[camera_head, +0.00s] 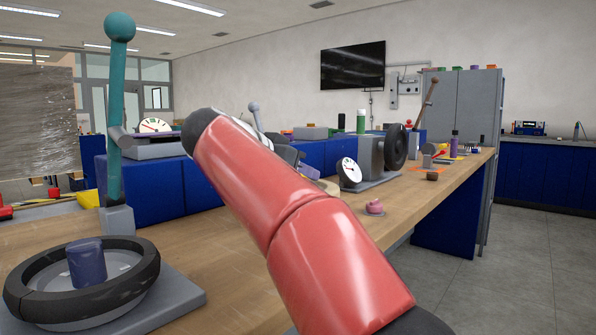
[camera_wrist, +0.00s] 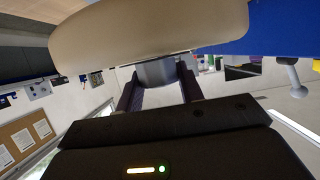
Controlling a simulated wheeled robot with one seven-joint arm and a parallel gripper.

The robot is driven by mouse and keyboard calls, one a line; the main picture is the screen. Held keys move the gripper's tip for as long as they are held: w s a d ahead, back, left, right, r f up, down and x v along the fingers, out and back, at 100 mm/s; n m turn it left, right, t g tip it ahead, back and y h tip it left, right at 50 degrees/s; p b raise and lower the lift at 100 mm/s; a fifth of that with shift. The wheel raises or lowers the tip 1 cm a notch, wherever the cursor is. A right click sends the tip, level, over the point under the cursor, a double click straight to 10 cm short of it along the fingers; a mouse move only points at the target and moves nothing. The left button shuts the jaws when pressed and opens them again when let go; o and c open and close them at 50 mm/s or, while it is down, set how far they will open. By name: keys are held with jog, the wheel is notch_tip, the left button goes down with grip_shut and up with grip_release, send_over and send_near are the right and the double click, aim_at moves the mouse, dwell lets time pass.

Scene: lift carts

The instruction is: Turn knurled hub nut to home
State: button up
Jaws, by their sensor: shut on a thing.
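In the wrist view my gripper (camera_wrist: 158,92) has its two dark fingers on either side of a short grey round piece, which looks like the hub nut (camera_wrist: 155,72). The fingers are shut on it. The nut sits against a large beige rounded body (camera_wrist: 150,35), which fills the top of the view. Knurling or a home mark on the nut cannot be made out. In the head view my red arm hides the gripper and the nut; only a beige edge (camera_head: 327,187) shows beside the arm.
A handwheel with a blue knob (camera_head: 87,262) and a teal lever (camera_head: 115,110) stand on the left of the wooden bench. A white dial (camera_head: 349,172), a grey block with a black wheel (camera_head: 395,147) and a pink knob (camera_head: 374,207) are right of my arm. The floor at right is clear.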

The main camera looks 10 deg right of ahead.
jog(key=o, duration=1)
jog(key=shift+f, duration=0.1)
jog(key=p+v, duration=0.1)
jog(key=v, duration=0.7)
jog(key=shift+d, duration=0.1)
